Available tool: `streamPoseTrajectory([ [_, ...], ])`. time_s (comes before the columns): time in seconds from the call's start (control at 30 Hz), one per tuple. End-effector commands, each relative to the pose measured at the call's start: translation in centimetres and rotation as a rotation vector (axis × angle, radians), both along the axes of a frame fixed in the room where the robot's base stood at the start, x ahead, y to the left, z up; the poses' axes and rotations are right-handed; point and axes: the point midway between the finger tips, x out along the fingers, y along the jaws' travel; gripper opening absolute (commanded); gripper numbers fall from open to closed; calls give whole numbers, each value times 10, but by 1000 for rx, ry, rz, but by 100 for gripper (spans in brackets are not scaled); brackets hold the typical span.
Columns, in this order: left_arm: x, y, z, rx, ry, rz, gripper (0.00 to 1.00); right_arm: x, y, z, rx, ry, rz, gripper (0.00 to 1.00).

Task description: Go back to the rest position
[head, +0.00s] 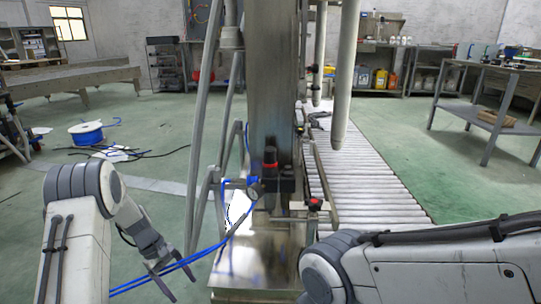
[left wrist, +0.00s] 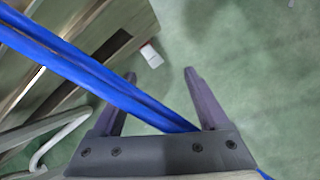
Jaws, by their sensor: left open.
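My left gripper (head: 179,284) is open at the lower left of the head view, its fingers pointing down. It also shows in the left wrist view (left wrist: 160,76), with two dark fingers spread wide. Two blue hoses (head: 185,262) run from the steel stand down past the gripper. In the left wrist view the hoses (left wrist: 75,72) cross the space between the fingers at a slant; I cannot tell whether they touch them. The jaws are not closed on anything. My right arm enters from the right of the head view, but its gripper is not visible.
A steel stand with a post (head: 272,80) and legs rises in the middle. A roller conveyor (head: 350,180) runs behind it. A blue cable reel (head: 87,133) with loose cables lies on the floor at left. A metal table (head: 490,117) stands at right. Green floor is open at left.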

Motion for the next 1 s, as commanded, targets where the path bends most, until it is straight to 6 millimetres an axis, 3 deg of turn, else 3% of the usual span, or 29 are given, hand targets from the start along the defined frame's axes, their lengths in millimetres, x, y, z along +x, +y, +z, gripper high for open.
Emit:
streamPoseTrajectory([
  [0.03, -8, -10, 20, 48, -43, -76, 78, 0, 0, 0, 0, 0, 0, 50],
  [0.1, -21, -20, 42, 113, -102, -183, 78, 0, 0, 0, 0, 0, 0, 50],
  [0.3, -65, -45, 90, 265, -274, -479, 78, 0, 0, 0, 0, 0, 0, 50],
  [0.5, -104, -62, 117, 360, -411, -703, 78, 0, 0, 0, 0, 0, 0, 50],
  [0.73, -147, -78, 134, 440, -562, -933, 78, 0, 0, 0, 0, 0, 0, 50],
  [0.8, -150, -94, 166, 415, -563, -980, 78, 0, 0, 27, -1, 1, 0, 50],
  [1.0, -174, -136, 226, 347, -561, -1120, 78, 0, 0, 74, 0, 0, 0, 50],
])
